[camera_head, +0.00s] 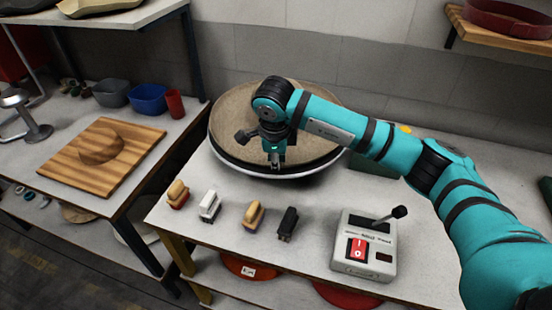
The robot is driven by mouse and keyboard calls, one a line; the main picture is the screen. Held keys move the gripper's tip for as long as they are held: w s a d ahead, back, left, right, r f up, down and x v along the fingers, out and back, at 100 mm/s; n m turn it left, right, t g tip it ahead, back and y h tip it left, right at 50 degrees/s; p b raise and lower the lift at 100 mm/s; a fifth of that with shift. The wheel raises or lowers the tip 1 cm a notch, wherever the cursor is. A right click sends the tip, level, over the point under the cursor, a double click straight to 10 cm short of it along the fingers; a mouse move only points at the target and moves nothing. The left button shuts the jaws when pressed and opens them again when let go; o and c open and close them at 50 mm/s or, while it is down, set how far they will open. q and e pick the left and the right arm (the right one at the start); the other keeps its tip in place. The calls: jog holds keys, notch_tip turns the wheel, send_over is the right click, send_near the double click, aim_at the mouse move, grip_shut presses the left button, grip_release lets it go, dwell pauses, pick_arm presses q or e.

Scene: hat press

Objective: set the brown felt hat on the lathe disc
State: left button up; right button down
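A brown domed thing that looks like the felt hat (101,148) rests on a striped wooden board (65,178) on the left bench. The large round lathe disc (232,115) has a tan top and a pale rim, and stands at the back of the right bench. My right gripper (275,160) points down over the disc, well to the right of the hat. No hat shows in it. Its fingertips are too small to tell open from shut, and my arm hides part of the disc. My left gripper is not in view.
Several small brushes or blocks (254,215) line the right bench's front edge. A control box (364,246) with a red switch and lever stands right of them. Blue (149,99) and grey (112,93) tubs sit behind the board. A gap separates the benches.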

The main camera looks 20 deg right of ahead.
jog(key=shift+f+b, duration=0.35)
jog(key=shift+f, duration=0.05)
jog(key=shift+r, duration=0.1)
jog(key=c, duration=1.3)
grip_release()
jog(key=shift+o, duration=0.2)
